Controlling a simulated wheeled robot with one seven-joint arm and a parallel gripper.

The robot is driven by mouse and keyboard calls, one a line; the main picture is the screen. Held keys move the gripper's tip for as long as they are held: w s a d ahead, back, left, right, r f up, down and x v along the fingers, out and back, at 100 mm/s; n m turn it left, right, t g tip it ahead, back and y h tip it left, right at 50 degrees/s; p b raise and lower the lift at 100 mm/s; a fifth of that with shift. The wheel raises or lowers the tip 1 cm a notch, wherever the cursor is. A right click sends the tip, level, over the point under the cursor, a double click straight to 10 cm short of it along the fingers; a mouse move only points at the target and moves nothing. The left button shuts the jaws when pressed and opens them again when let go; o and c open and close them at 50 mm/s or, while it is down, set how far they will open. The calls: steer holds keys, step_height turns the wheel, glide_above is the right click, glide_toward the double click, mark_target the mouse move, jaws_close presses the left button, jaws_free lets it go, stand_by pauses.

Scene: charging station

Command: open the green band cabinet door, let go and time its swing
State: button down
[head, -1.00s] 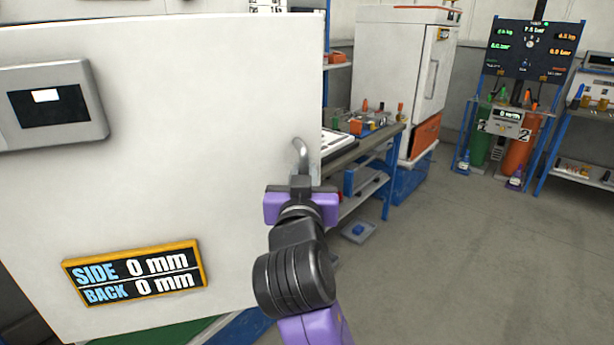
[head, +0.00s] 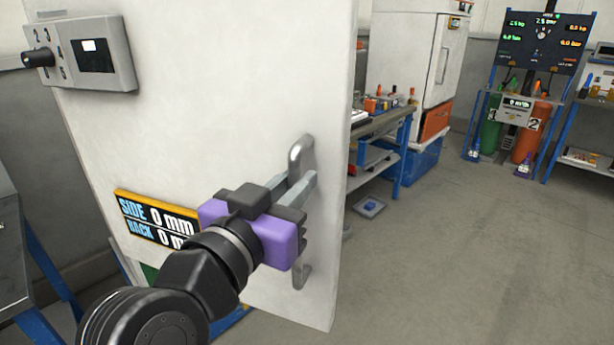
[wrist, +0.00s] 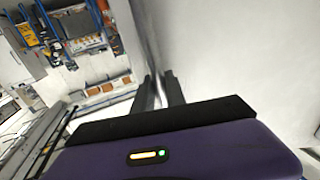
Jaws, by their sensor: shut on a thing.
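A large white cabinet door (head: 225,100) fills the left and middle of the head view, seen at an angle with its right edge free. A curved grey bar handle (head: 299,152) stands upright near that edge. My purple and black gripper (head: 302,186) is shut on the handle from the left, with its fingers around the middle of the bar. In the wrist view the gripper (wrist: 160,92) has the shiny bar between its two dark fingers. A small patch of green (head: 149,271) shows below the door's left part; my arm hides part of the door's lower area.
A blue-legged workbench (head: 385,128) and a white cabinet (head: 415,60) stand behind. The grey floor (head: 450,260) at right is clear.

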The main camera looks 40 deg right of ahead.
steer(key=shift+s+a, duration=0.35)
steer(key=shift+a, duration=0.3)
steer(key=c, duration=1.4)
jaws_free()
steer(key=shift+o, duration=0.2)
steer(key=v, duration=0.7)
steer(key=shift+a+b, duration=0.35)
steer(key=shift+s, duration=0.1)
